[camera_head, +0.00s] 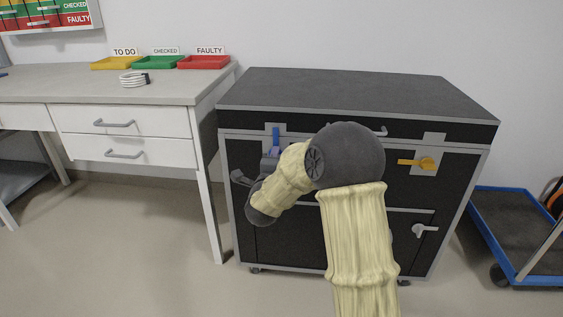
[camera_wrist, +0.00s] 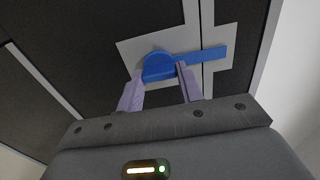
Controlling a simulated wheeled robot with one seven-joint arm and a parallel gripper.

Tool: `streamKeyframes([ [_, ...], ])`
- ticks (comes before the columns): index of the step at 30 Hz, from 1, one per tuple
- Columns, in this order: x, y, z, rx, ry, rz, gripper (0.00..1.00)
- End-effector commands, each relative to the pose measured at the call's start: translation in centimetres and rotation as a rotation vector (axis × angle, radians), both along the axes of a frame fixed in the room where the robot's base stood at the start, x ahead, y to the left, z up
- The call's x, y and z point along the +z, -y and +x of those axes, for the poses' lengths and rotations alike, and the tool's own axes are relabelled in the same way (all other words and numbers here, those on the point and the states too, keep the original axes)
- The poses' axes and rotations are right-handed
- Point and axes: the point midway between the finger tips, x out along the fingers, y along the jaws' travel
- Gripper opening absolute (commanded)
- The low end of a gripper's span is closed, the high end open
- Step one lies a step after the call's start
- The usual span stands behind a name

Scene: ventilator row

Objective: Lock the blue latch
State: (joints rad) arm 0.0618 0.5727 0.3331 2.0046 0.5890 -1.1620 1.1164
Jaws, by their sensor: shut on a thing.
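The blue latch is on the front left of the black case (camera_head: 350,90). In the head view its blue handle (camera_head: 276,136) points straight up, across the seam between the lid and the body. In the wrist view the blue latch (camera_wrist: 212,54) shows a rounded hub on a light plate, with the handle reaching right over the seam. My gripper (camera_head: 270,157) is at the latch's lower part. In the wrist view the two purple fingers of my gripper (camera_wrist: 160,73) are shut on the hub end, one on each side. My arm hides part of the case front.
A yellow latch (camera_head: 418,162) lies horizontal on the case's right, with a grey handle (camera_head: 425,230) below it. A white desk (camera_head: 130,85) with coloured trays stands left. A blue-framed cart (camera_head: 520,235) stands right. The floor at front left is clear.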

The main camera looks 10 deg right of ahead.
Motion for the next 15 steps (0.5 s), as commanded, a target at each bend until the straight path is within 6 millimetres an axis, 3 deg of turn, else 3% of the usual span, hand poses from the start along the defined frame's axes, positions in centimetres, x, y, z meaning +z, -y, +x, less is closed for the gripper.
streamKeyframes([
  [9,-0.58,-0.05,-0.17,0.000,-0.013,0.005,0.00],
  [10,-0.58,-0.05,-0.17,0.000,-0.013,0.005,0.40],
  [13,-0.47,-0.04,-0.13,0.000,-0.010,0.004,0.58],
  [15,-0.38,-0.01,-0.10,0.000,-0.008,0.004,0.58],
])
